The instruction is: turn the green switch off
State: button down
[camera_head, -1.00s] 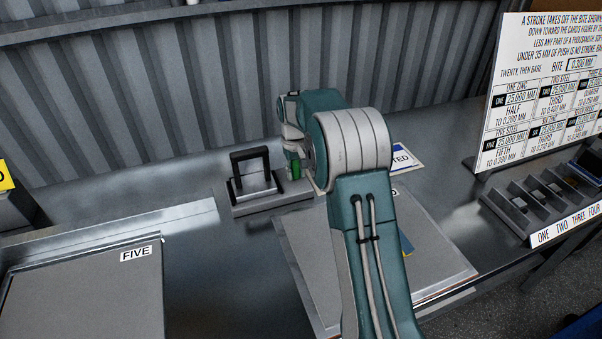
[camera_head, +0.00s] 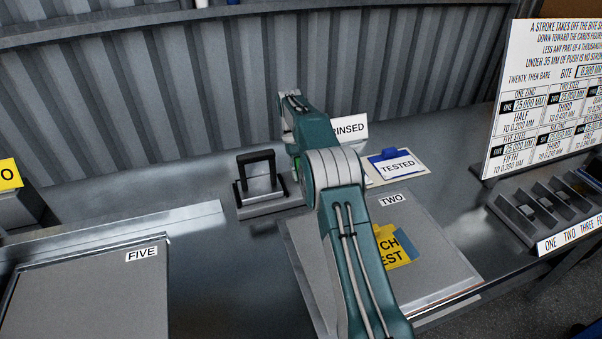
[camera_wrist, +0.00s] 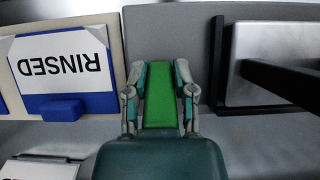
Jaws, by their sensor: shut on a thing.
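The green switch shows in the wrist view as a flat green piece (camera_wrist: 160,97) between the fingers of my gripper (camera_wrist: 160,85). The fingers are shut on its two sides. In the head view only a small bit of green (camera_head: 296,161) shows beside my arm, next to the base of a black-handled fixture (camera_head: 256,170). My arm hides most of the gripper in the head view. I cannot tell the switch's on or off position.
A RINSED card (camera_wrist: 60,60) and a TESTED card (camera_head: 397,167) stand close by. A plate labelled TWO (camera_head: 440,255) lies under my arm, and one labelled FIVE (camera_head: 85,300) is at left. A printed board (camera_head: 545,95) and slotted rack (camera_head: 550,205) are at right.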

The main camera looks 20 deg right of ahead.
dwell(0.3)
jog(key=shift+c, duration=2.2)
grip_release()
jog(key=shift+w, duration=0.1)
jog(key=shift+a, duration=0.1)
